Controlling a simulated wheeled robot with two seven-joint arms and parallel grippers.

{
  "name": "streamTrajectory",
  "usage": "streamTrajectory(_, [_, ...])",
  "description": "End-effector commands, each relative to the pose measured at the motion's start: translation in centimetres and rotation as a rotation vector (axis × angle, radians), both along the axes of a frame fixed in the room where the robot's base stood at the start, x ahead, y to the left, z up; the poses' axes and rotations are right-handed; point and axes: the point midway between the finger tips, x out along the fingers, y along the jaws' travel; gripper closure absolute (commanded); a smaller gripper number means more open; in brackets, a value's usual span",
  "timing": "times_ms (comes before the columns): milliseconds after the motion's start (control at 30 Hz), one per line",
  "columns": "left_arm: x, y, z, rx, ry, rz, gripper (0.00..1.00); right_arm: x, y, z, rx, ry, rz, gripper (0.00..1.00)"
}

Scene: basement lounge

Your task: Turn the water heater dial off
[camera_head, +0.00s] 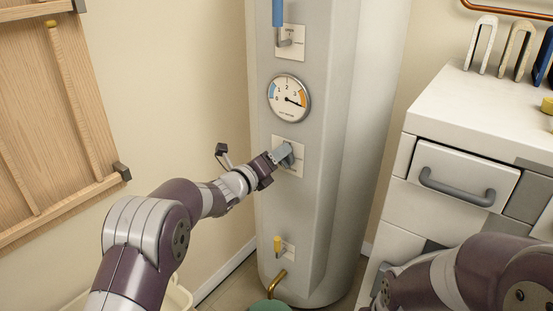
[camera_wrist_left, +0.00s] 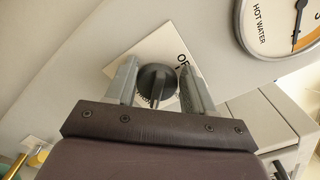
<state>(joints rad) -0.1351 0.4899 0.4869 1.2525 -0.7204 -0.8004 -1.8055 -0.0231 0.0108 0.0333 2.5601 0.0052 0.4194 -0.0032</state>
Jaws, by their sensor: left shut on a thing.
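The water heater (camera_head: 338,200) is a tall pale grey cylinder with a flat front panel. My left gripper (camera_head: 283,156) is at the white dial plate (camera_head: 297,171) below the round gauge. In the left wrist view, the black round dial (camera_wrist_left: 157,80) sits between the two grey fingers of my left gripper (camera_wrist_left: 158,88), which is shut on it. The plate (camera_wrist_left: 150,53) behind it shows the letters "OF", with the rest hidden by a finger. In the head view the gripper hides the dial. My right arm shows at the lower right, but its gripper is not visible.
A hot water gauge (camera_head: 289,98) is above the dial. A blue-handled lever (camera_head: 279,15) is higher up, and a yellow-handled valve (camera_head: 278,245) is below. A white drawer cabinet (camera_head: 463,172) stands at the right. A wooden panel (camera_head: 50,100) hangs at the left.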

Motion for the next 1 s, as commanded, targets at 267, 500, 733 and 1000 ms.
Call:
streamTrajectory(267, [0.2,0.3,-0.5,-0.211,0.154,0.001,0.77,0.0,0.0,-0.3,0.0,0.0,0.0,0.57])
streamTrajectory(500, [0.3,0.4,-0.8,-0.394,0.289,0.001,0.77,0.0,0.0,-0.1,0.0,0.0,0.0,0.57])
streamTrajectory(733, [0.3,0.5,-1.2,-0.572,0.418,0.001,0.77,0.0,0.0,0.4,0.0,0.0,0.0,0.57])
streamTrajectory(1000, [0.3,0.4,-1.6,-0.78,0.57,0.002,0.77,0.0,0.0,1.2,0.0,0.0,0.0,0.57])
